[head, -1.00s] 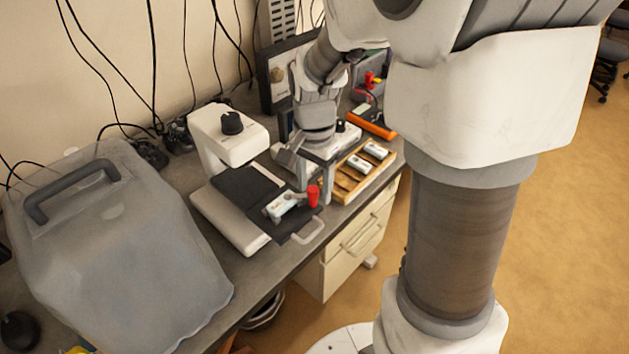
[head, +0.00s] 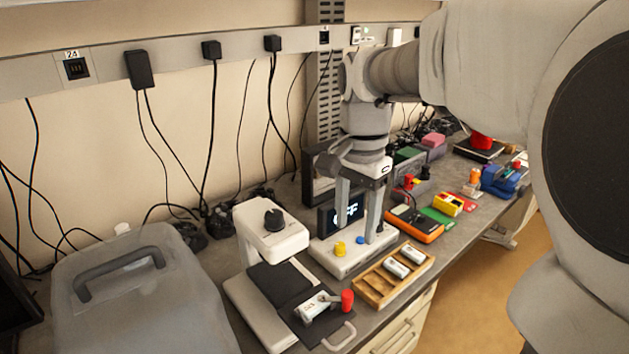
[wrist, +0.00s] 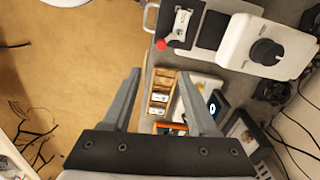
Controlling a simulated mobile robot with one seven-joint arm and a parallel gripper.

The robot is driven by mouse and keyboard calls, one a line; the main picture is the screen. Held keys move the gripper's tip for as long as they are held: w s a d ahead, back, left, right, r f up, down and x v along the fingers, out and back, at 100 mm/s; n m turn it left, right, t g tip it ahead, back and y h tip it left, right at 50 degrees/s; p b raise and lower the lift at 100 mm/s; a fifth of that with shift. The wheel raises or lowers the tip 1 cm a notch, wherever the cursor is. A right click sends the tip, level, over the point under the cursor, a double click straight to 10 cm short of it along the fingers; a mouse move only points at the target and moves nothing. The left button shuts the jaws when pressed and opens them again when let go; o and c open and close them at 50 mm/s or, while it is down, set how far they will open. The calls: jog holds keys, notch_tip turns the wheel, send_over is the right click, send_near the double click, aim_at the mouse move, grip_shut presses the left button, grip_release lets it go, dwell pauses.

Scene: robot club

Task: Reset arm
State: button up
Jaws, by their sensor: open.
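My gripper (head: 357,218) hangs above the bench in the head view, its two fingers apart and pointing down, with nothing between them. It stands in front of or over a white device with a dark display (head: 348,213); the exact height is hard to tell. In the wrist view the two grey fingers of my gripper (wrist: 162,85) are spread wide. Between them, farther off, shows a wooden tray (wrist: 160,85) with small white blocks.
A white machine with a black knob (head: 270,232) stands left, with a small white piece and red knob (head: 347,299) on its dark plate. An orange meter (head: 414,224) and small coloured items lie right. Floor (head: 470,310) is clear.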

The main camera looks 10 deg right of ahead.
jog(key=shift+r, duration=0.25)
jog(key=s+f+n+t, duration=0.1)
jog(key=s+n+t, duration=0.4)
jog(key=s+n, duration=0.5)
jog(key=s, duration=0.4)
jog(key=shift+s+a+f+n+t, duration=0.15)
jog(key=shift+a+f+n+t, duration=0.15)
jog(key=shift+f+n, duration=0.1)
jog(key=shift+c, duration=0.2)
